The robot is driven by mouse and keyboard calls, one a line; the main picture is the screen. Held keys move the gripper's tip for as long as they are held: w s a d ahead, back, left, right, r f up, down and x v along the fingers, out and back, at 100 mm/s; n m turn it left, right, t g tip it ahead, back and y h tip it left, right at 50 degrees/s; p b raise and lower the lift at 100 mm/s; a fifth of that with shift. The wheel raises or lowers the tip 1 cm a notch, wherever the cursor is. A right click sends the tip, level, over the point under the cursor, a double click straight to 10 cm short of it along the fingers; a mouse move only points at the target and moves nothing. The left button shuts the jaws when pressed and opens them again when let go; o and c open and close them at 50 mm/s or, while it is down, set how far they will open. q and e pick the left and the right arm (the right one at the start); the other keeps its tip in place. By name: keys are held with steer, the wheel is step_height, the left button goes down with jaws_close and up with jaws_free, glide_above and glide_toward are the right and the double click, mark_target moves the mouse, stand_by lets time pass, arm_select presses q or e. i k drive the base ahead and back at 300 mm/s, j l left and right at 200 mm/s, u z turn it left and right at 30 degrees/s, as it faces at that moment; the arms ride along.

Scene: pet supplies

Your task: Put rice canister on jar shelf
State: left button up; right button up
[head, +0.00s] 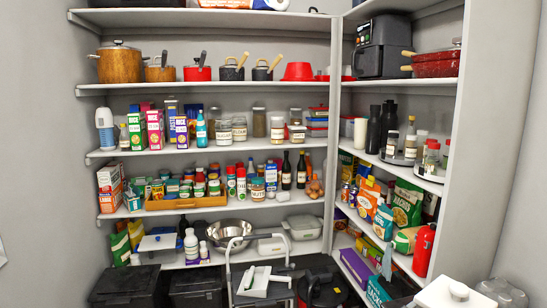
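Neither of my grippers shows in the head view. Several jars stand on the middle back shelf (200,150). They include a labelled clear jar (224,133), a second labelled jar (239,130), a jar with a pale label (277,131) and a low labelled jar (297,134). A tall brown-filled canister (259,122) stands among them. The labels are too small to read, so I cannot tell which one is the rice canister. Boxes with large lettering (155,129) stand to the left on the same shelf.
A step stool (262,255) with a white item on top stands before the shelves. Black bins (125,285) sit on the floor at left. Pots (120,64) fill the shelf above. Cans and bottles crowd the shelf below. Right-hand shelves hold bags (408,203) and bottles.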

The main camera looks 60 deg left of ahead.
mark_target(255, 145)
steer(key=i+j+u, duration=0.15)
steer(key=j, duration=0.3)
steer(key=i+j+u, duration=0.15)
steer(key=j, duration=0.3)
steer(key=i+j+u, duration=0.2)
steer(key=j, duration=0.2)
steer(key=i+j+u, duration=0.15)
steer(key=j, duration=0.25)
steer(key=i+j, duration=0.3)
steer(key=j, duration=0.2)
steer(key=i+j, duration=0.35)
steer(key=j, duration=0.15)
steer(key=i+j, duration=0.3)
steer(key=j, duration=0.2)
steer(key=j+u, duration=0.05)
